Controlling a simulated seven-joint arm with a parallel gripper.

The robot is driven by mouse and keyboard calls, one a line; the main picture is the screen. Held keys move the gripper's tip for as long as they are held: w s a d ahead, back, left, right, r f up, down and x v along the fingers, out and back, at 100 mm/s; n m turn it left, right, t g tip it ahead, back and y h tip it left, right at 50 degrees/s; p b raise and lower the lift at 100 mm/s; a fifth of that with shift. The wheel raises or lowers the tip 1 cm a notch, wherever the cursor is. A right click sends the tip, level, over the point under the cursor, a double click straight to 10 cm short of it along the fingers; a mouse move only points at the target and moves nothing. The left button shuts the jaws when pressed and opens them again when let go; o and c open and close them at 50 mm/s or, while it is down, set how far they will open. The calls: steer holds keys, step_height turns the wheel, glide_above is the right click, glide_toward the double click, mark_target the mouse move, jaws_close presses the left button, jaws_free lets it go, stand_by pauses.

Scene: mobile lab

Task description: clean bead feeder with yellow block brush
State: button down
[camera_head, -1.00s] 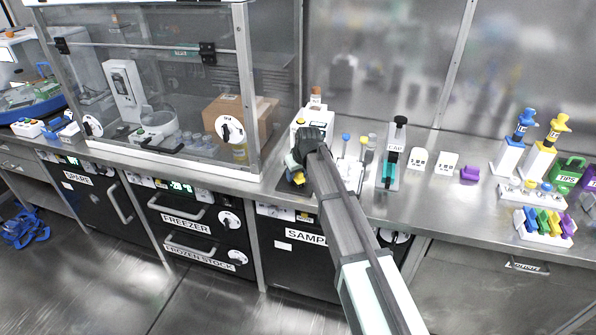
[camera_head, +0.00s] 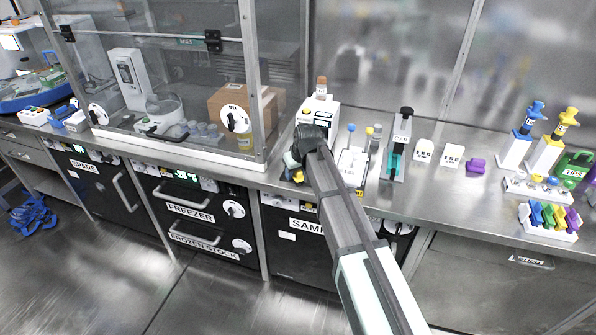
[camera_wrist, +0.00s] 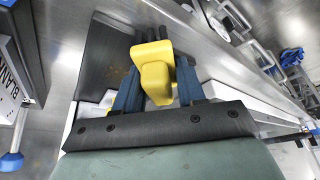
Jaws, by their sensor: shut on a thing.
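My gripper (camera_head: 293,168) is over the front of the bench, in front of a white machine (camera_head: 322,113) with a small brown-capped bottle on top. This machine seems to be the bead feeder; my arm hides part of it. In the wrist view my gripper (camera_wrist: 157,84) has its two blue fingers shut on the yellow block brush (camera_wrist: 156,74). Dark stubs stick out beyond the brush. A dark flat plate (camera_wrist: 108,62) with faint yellowish specks lies beneath and beside it. I cannot tell whether the brush touches the plate.
A glass-fronted cabinet (camera_head: 180,90) stands left of my gripper. To the right are a small stand with a blue knob (camera_head: 351,129), a teal-and-grey CAP device (camera_head: 398,150) and white blocks (camera_head: 424,151). The bench's front edge is close below my gripper.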

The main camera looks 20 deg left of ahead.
steer(key=shift+w+a+r, duration=0.1)
steer(key=shift+w, duration=4.25)
steer(key=shift+w+r, duration=0.2)
steer(key=shift+r, duration=0.35)
steer(key=shift+w+r, duration=0.15)
steer(key=shift+r, duration=1.15)
steer(key=shift+s+r, duration=0.1)
steer(key=shift+r, duration=0.6)
steer(key=shift+s+r, duration=0.3)
steer(key=shift+r, duration=0.1)
steer(key=shift+s, duration=0.15)
